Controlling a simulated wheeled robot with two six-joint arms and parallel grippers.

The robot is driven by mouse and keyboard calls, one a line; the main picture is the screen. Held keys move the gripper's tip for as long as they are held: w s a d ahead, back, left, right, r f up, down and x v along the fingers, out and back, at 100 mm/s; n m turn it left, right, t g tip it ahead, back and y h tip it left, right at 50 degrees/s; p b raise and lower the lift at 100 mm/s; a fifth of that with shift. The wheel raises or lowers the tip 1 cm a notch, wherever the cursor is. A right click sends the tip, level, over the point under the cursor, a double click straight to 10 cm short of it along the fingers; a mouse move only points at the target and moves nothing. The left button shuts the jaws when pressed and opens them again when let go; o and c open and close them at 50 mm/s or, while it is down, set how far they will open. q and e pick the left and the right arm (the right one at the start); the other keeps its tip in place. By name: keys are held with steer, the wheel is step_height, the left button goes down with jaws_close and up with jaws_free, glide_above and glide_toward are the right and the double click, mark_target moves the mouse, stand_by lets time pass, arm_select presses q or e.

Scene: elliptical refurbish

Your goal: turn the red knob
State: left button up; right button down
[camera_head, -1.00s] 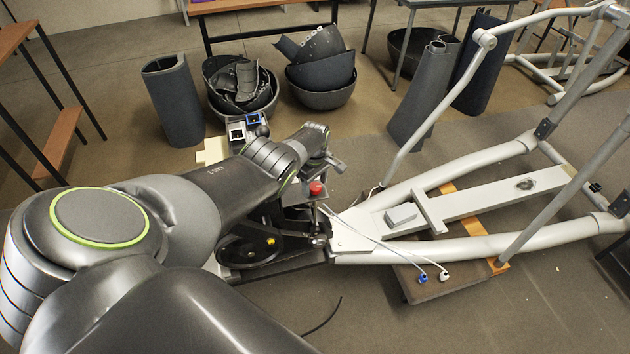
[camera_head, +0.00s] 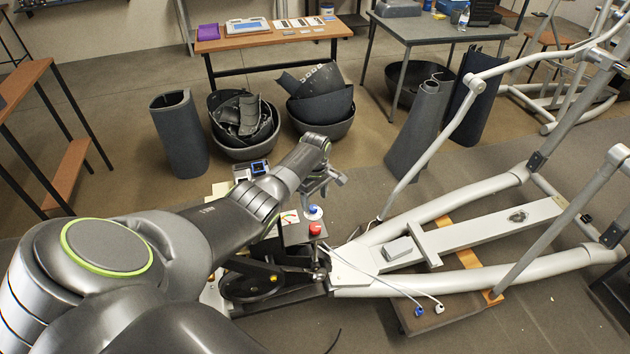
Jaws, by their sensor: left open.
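The red knob (camera_head: 315,228) stands on a dark box of the elliptical machine, near the centre of the head view. A blue knob (camera_head: 313,210) on a white disc is just behind it. My left gripper (camera_head: 328,186) is open and empty, above and behind the red knob in the picture, apart from it. The forearm hides part of the machine's left side. My right gripper is not in view.
The elliptical's white frame (camera_head: 490,237) reaches right from the knobs, with loose cables (camera_head: 418,311) below it. Black bins with covers (camera_head: 322,110) stand behind. A wooden table (camera_head: 270,38) is at the back.

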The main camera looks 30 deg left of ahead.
arm_select(q)
steer(key=shift+r, duration=2.2)
